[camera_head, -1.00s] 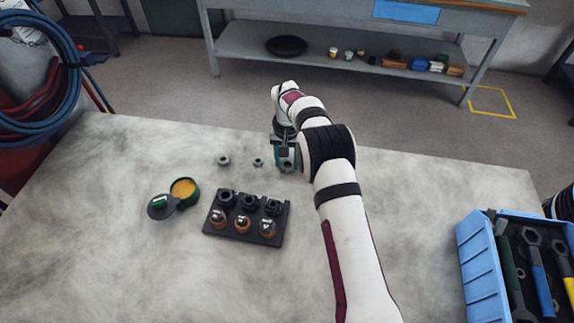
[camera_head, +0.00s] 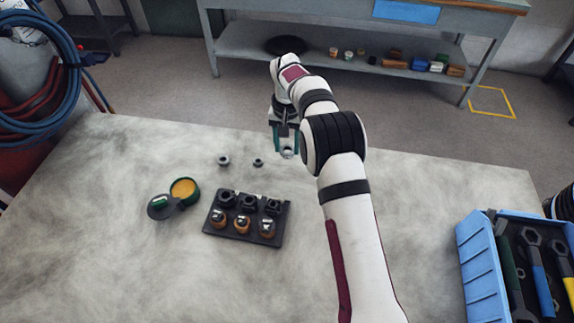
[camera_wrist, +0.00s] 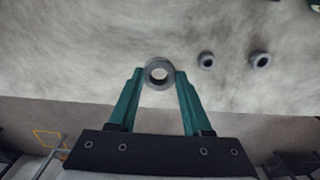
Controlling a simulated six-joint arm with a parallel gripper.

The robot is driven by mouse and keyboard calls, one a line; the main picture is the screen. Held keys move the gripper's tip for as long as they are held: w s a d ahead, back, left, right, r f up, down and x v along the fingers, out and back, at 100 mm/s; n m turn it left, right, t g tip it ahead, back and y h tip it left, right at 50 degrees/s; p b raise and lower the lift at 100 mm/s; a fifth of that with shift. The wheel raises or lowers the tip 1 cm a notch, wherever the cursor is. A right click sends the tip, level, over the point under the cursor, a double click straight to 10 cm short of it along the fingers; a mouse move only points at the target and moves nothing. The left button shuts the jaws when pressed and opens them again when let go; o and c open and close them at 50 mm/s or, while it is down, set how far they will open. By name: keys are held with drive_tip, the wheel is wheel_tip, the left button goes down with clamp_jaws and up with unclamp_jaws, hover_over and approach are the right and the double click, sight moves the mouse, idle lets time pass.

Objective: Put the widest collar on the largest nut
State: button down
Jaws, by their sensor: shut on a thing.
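My gripper (camera_head: 286,150) is shut on a grey ring-shaped collar (camera_wrist: 160,86), which sits between the green fingertips above the table's far edge. It also shows in the head view (camera_head: 288,154). Two other grey collars stand on the table left of my gripper: a middle one (camera_head: 223,160) and a smaller one (camera_head: 258,162). A dark rack (camera_head: 274,242) stands nearer, with a back row of black nuts (camera_head: 248,201) and a front row of brass-coloured pieces with grey nut-like tops (camera_head: 242,224). Which nut is largest is hard to tell.
An open round green tin with yellow contents (camera_head: 184,189) lies left of the rack, its lid (camera_head: 161,206) beside it. A blue crate of wrenches (camera_head: 483,272) stands at the right.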

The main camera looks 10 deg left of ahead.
drive_tip(key=shift+s+a+f, duration=0.25)
drive_tip(key=shift+s+a, duration=2)
drive_tip(key=shift+s, duration=0.15)
drive_tip(key=shift+s+a+f, duration=0.2)
drive_tip(key=shift+s+a, duration=2)
drive_tip(key=shift+s, duration=0.15)
drive_tip(key=shift+s+a+f, duration=0.25)
drive_tip(key=shift+s+a, duration=2)
drive_tip(key=shift+s, duration=0.15)
drive_tip(key=shift+f, duration=0.8)
drive_tip(key=shift+c, duration=1.3)
unclamp_jaws()
drive_tip(key=shift+o, duration=0.2)
